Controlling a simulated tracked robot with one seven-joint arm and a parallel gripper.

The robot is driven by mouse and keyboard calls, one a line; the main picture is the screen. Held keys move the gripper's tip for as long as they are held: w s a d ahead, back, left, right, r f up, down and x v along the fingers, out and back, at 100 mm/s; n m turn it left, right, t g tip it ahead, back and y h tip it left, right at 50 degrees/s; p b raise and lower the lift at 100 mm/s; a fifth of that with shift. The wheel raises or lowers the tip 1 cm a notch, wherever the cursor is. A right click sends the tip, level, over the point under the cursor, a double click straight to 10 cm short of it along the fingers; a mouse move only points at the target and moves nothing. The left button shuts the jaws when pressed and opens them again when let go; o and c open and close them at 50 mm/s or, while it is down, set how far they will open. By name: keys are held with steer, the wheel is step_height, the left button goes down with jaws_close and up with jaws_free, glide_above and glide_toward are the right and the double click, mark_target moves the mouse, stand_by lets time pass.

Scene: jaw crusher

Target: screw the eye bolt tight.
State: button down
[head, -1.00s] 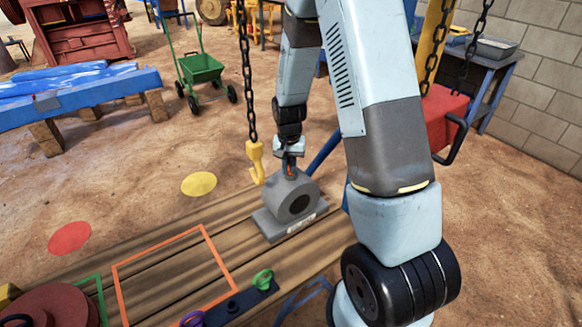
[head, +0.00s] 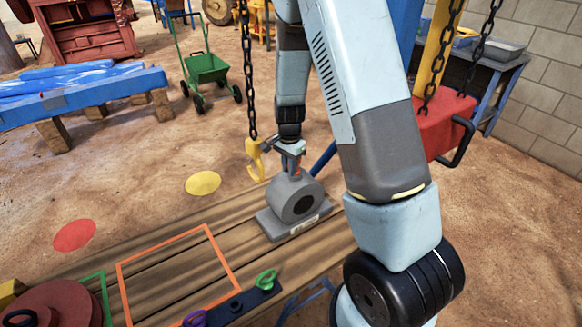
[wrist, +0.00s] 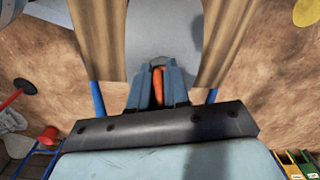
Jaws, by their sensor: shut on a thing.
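The eye bolt is orange (wrist: 158,86) and sits between the fingers of my gripper (wrist: 158,78) in the wrist view. The fingers are shut on it. In the head view my gripper (head: 294,164) points down at the top of a grey bearing housing (head: 296,200). Only a small orange bit of the bolt shows there. The housing stands on a grey base on the wooden bench (head: 180,240). The fingers hide the bolt's thread, so I cannot tell how deep it sits.
A yellow hook (head: 255,158) hangs on a chain just left of my gripper. An orange outlined square (head: 235,285) lies empty on the bench. Green (head: 265,279) and purple (head: 194,319) eye bolts stand in a dark rack at the front. A red block (head: 443,130) hangs at the right.

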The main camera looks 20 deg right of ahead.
steer(key=m, duration=0.2)
steer(key=shift+w+a+f+m, duration=0.1)
steer(key=shift+w+a+m, duration=0.05)
steer(key=shift+w+m, duration=0.2)
steer(key=c, duration=1.5)
jaws_free()
steer(key=shift+m, duration=0.45)
steer(key=shift+c, duration=0.2)
steer(key=o, duration=0.5)
step_height(320, 180, up, 14)
steer(key=s+d+r+n+t+y, duration=0.1)
steer(key=s+d+r+n+t, duration=0.2)
steer(key=s+r+n, duration=0.8)
steer(key=s+r+n+t, duration=0.1)
steer(key=s+r, duration=0.2)
steer(key=s, duration=0.2)
steer(key=s+r+n, duration=0.1)
steer(key=s+r, duration=0.2)
steer(key=s, duration=0.3)
steer(key=s+d+r+n+t+h, duration=0.1)
steer(key=s+r+n, duration=0.1)
steer(key=s+r, duration=0.2)
steer(key=shift+s+t, duration=0.3)
steer(key=shift+s, duration=0.5)
